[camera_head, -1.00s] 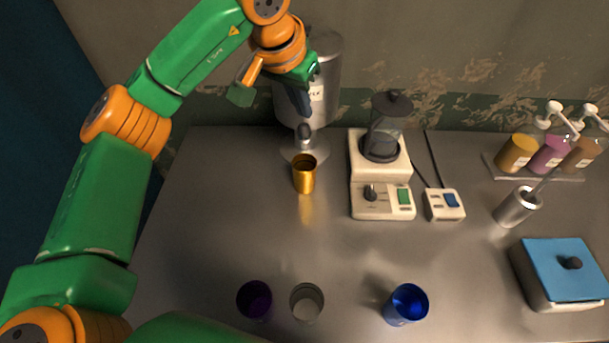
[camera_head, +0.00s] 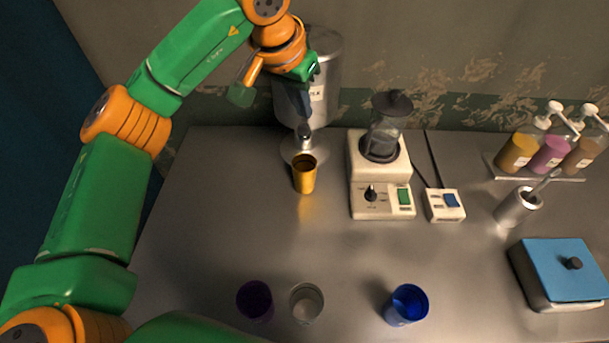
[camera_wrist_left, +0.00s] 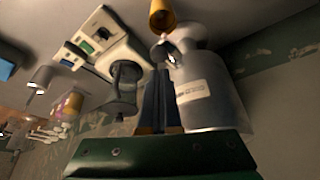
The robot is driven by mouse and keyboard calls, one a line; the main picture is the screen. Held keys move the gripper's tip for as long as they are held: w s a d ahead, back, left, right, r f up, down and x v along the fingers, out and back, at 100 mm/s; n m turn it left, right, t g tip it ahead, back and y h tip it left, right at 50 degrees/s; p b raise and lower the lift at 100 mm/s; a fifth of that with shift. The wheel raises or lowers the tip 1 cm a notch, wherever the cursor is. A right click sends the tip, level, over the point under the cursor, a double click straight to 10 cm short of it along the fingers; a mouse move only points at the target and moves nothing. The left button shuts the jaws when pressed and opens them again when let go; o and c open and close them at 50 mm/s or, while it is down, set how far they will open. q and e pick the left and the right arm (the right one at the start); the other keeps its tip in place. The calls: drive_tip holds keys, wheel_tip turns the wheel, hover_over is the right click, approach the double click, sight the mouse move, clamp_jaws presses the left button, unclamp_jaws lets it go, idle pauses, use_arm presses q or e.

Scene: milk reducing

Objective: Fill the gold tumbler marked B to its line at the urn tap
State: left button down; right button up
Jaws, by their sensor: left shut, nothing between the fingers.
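The gold tumbler (camera_head: 305,180) stands upright on the counter, just in front of the steel urn (camera_head: 328,75) and close below its tap (camera_head: 304,142). The tumbler's mark, line and fill level cannot be made out. The tumbler (camera_wrist_left: 162,15) also shows at the top of the left wrist view, with the tap (camera_wrist_left: 168,54) and labelled urn (camera_wrist_left: 210,105) below it. My left gripper (camera_head: 301,115) is shut and empty, pointing down at the urn's front, right by the tap. Whether its fingers touch the tap cannot be told. My right gripper is out of view.
A blender (camera_head: 381,195) and a small switch box (camera_head: 445,204) stand right of the tumbler. Purple (camera_head: 255,301), clear (camera_head: 306,303) and blue (camera_head: 406,306) cups stand at the front. Pump bottles (camera_head: 550,155), a steel pot (camera_head: 516,207) and a blue-lidded box (camera_head: 560,272) are at right.

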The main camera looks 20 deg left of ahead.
sight(304, 124)
use_arm(q)
drive_tip(key=shift+f, duration=0.1)
drive_tip(key=shift+f+b, duration=0.6)
drive_tip(key=shift+f, duration=0.2)
drive_tip(key=shift+s+f, duration=0.1)
drive_tip(key=shift+f, duration=0.25)
drive_tip(key=shift+f+b, duration=0.3)
drive_tip(key=shift+b, duration=0.2)
idle(6.2)
